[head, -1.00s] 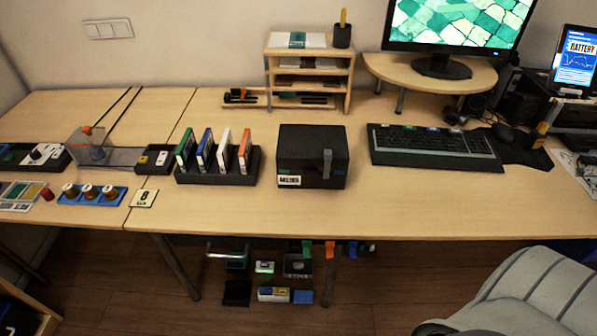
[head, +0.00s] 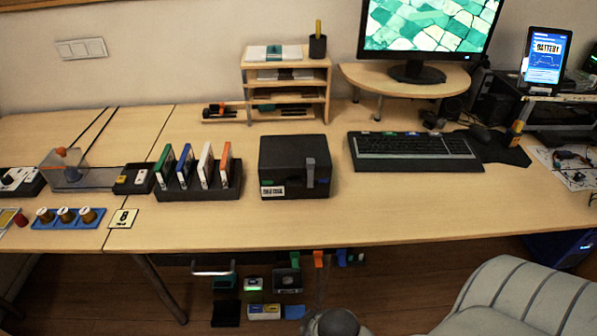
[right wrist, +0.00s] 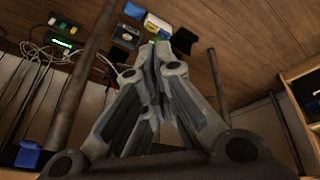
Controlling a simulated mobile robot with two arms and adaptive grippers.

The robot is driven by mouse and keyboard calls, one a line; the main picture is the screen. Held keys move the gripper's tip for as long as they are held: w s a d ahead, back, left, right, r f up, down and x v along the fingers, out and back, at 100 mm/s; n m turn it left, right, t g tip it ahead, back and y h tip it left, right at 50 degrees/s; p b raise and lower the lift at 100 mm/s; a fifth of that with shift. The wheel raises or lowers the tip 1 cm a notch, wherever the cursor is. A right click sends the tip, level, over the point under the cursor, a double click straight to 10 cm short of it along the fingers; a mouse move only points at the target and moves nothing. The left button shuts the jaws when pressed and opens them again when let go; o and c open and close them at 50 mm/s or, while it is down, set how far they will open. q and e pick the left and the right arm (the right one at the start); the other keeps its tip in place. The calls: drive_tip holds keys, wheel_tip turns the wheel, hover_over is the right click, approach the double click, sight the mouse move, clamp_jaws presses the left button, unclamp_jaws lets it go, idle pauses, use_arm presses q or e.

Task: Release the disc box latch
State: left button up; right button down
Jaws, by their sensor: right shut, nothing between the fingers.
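The black disc box (head: 282,165) stands closed on the desk in the head view, right of a rack of coloured cases. A grey upright latch (head: 310,173) is on the right part of its front, and a white label (head: 273,191) is at its lower left. The latch lies against the front; whether it is hooked is too small to tell. My right gripper (right wrist: 163,52) shows in the right wrist view, with its fingers together and empty. It is away from the box, with the floor and small devices behind it. My left gripper is in neither view.
The case rack (head: 200,191) stands close to the box's left. A keyboard (head: 414,146) lies to its right and a wooden shelf unit (head: 289,85) stands behind. The desk (head: 330,220) in front is clear. A grey chair (head: 530,295) stands at the lower right.

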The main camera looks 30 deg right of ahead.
sight(310, 173)
drive_tip(key=w+d+r+n+t+h, duration=0.1)
drive_tip(key=w+d+r+n+t, duration=0.2)
drive_tip(key=w+r, duration=0.3)
drive_tip(key=w+d+r+n+t+h, duration=0.1)
drive_tip(key=w+d+r+n+t, duration=0.2)
drive_tip(key=r, duration=0.6)
drive_tip(key=w+d+r+n+t+h, duration=0.1)
drive_tip(key=w+d+r+n+t, duration=0.3)
drive_tip(key=w+r+n+t, duration=0.3)
drive_tip(key=w+r, duration=0.1)
drive_tip(key=w, duration=0.3)
drive_tip(key=shift+w+r+t+h, duration=0.25)
drive_tip(key=shift+r+t+h, duration=0.05)
drive_tip(key=shift+r, duration=0.05)
drive_tip(key=shift+d, duration=0.1)
drive_tip(key=w+d+b, duration=0.2)
drive_tip(key=w+d, duration=0.3)
drive_tip(key=w, duration=0.2)
drive_tip(key=shift+w+d, duration=0.25)
drive_tip(key=shift+w, duration=0.1)
